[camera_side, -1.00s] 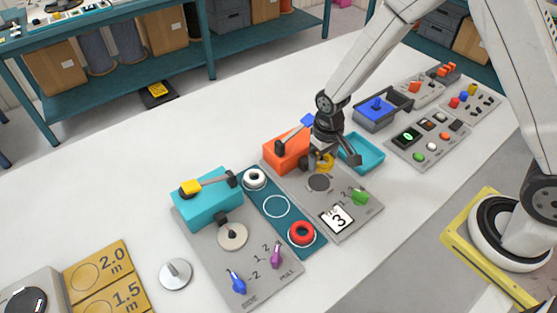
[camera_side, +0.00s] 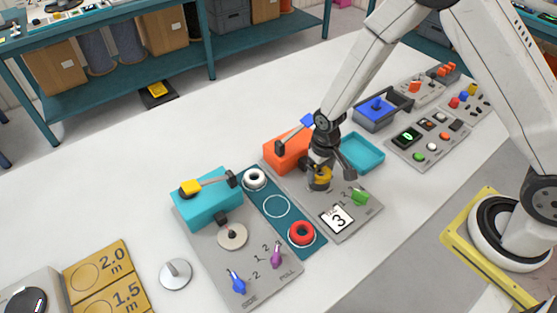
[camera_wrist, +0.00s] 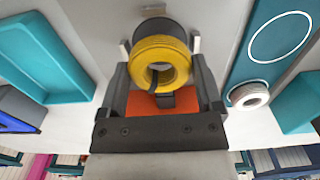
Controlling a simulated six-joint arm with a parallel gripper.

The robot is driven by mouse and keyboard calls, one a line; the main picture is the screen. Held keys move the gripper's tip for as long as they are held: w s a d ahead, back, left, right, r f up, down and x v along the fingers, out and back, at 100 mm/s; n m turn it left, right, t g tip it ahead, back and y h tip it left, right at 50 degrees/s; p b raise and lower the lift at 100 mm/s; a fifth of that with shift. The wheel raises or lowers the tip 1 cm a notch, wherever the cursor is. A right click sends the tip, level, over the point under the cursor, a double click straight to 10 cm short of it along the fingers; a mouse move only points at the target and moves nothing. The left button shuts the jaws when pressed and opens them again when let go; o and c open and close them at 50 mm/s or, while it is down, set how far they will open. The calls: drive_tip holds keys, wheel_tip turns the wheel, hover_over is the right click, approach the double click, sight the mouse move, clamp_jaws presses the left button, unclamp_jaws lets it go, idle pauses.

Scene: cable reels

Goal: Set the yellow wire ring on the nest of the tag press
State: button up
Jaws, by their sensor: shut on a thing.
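The yellow wire ring (camera_side: 323,173) is between the fingers of my gripper (camera_side: 320,178), which is shut on it. In the wrist view the yellow ring (camera_wrist: 146,52) sits between the fingertips of my gripper (camera_wrist: 160,48). The dark round nest (camera_wrist: 160,29) shows just past the ring, partly covered by it. The tag press has an orange body (camera_side: 282,153) and a grey plate (camera_side: 358,212). The ring is over or very near the nest; I cannot tell whether they touch.
The teal press (camera_side: 207,204) stands to the left. A teal strip (camera_side: 267,201) between the presses holds a white ring (camera_side: 254,179) and a red ring (camera_side: 301,233). An empty teal tray (camera_side: 365,153) lies behind right.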

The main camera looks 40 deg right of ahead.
drive_tip(key=shift+f, duration=0.15)
drive_tip(key=shift+f, duration=0.75)
drive_tip(key=o, duration=1.2)
drive_tip(key=shift+c, duration=0.2)
wheel_tip(320, 180, up, 8)
